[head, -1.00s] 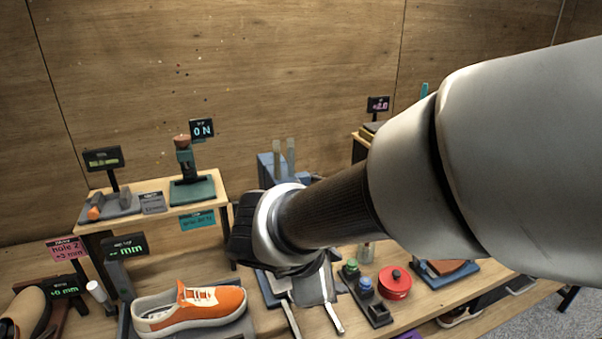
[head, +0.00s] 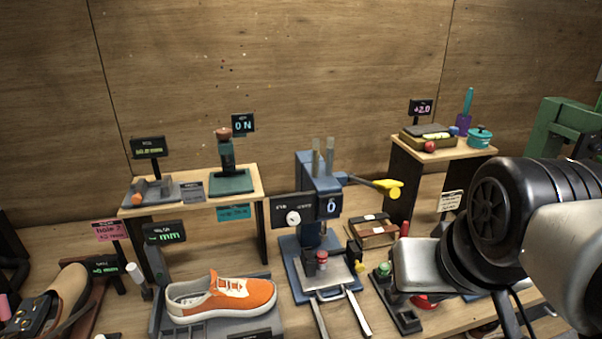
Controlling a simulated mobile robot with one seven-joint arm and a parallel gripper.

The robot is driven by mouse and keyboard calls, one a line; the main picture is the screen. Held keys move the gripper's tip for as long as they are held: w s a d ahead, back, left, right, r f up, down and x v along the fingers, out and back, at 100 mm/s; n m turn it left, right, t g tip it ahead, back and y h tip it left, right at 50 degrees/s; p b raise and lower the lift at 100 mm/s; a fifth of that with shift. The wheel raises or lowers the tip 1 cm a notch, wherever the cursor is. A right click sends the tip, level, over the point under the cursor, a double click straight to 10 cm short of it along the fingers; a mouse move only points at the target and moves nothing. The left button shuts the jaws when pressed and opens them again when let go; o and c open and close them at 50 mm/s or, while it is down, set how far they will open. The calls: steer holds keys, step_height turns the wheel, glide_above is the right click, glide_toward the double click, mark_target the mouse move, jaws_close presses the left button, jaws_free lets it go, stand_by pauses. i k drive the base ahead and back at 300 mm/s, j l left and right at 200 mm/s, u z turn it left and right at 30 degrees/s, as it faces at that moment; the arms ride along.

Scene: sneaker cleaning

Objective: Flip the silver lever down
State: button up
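A blue press-like stand (head: 318,225) stands in the middle of the bench, with a round dial and a display reading about 0. I cannot tell for sure which part is the silver lever; the rod with the yellow grip is one candidate. My arm's end (head: 418,266) is at the lower right, right of the stand and apart from the rod. Its fingers are not clearly visible.
An orange sneaker (head: 222,297) lies at front left of the stand. A small block with coloured knobs (head: 398,303) is beside my arm's end. Raised shelves (head: 185,192) stand left and right (head: 440,150). A brown box (head: 372,232) lies behind. Air above the stand is free.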

mark_target(132, 268)
steer(key=u, duration=0.4)
steer(key=k+u, duration=0.15)
steer(key=u, duration=0.25)
steer(key=j+u, duration=0.1)
steer(key=u, duration=0.25)
steer(key=k+u, duration=0.1)
steer(key=u, duration=0.3)
steer(key=i+j+z, duration=0.2)
steer(key=j, duration=0.15)
steer(key=i+j+z, duration=0.2)
steer(key=j, duration=0.2)
steer(key=i+j+z, duration=0.2)
steer(key=j, duration=0.2)
